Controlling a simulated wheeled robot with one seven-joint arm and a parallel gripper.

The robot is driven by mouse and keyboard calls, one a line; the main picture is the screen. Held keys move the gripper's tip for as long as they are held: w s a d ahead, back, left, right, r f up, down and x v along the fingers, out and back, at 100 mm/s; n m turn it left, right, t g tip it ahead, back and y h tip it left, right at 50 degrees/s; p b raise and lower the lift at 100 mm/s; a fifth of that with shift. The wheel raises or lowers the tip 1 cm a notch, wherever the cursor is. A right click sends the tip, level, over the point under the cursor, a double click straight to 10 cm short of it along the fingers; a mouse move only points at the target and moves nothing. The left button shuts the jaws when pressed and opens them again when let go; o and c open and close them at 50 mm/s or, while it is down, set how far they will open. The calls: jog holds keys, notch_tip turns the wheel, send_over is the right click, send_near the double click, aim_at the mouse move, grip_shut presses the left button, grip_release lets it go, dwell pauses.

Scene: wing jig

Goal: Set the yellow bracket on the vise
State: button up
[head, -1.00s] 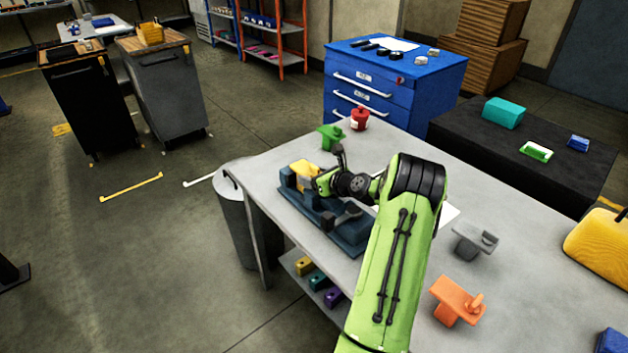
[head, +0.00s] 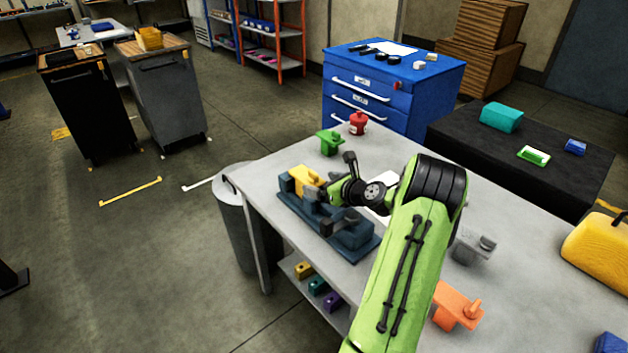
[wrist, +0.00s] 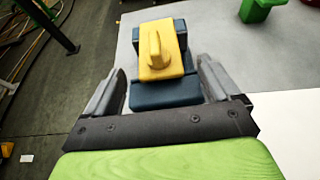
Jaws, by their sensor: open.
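The yellow bracket (head: 304,180) sits on the dark blue vise (head: 356,236), at the vise's far left end on the workbench. In the wrist view the yellow bracket (wrist: 161,52) rests on the blue vise (wrist: 166,94), with its raised knob facing up. My gripper (head: 318,194) is just to the right of the bracket. In the wrist view my gripper (wrist: 160,82) is open, its two fingers apart on either side of the vise block, with the bracket ahead of the fingertips. I see no contact between fingers and bracket.
On the grey workbench (head: 400,277) stand a green bracket (head: 329,142), a red canister (head: 358,122), a grey bracket (head: 473,246), an orange bracket (head: 457,306) and a yellow case (head: 598,247). A bin (head: 236,215) stands at the bench's left edge.

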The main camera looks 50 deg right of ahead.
jog(key=p+v, duration=0.1)
jog(key=v, duration=0.6)
jog(key=shift+s+r, duration=0.1)
jog(key=shift+s, duration=0.05)
jog(key=w+a+r+n+g+y, duration=0.1)
jog(key=a+r+n+g, duration=0.25)
jog(key=a+n, duration=0.9)
jog(key=w+a+r+n+g+y, duration=0.1)
jog(key=a+r+n+g+y, duration=0.3)
jog(key=a+n, duration=0.8)
jog(key=s+a+r+n+h, duration=0.1)
jog(key=s+a+r+n, duration=0.1)
jog(key=s+a+n, duration=0.4)
jog(key=s+a+r+n+h, duration=0.2)
jog(key=s+a+n, duration=0.5)
jog(key=s, duration=0.5)
jog(key=shift+s+h, duration=0.3)
jog(key=shift+s, duration=0.05)
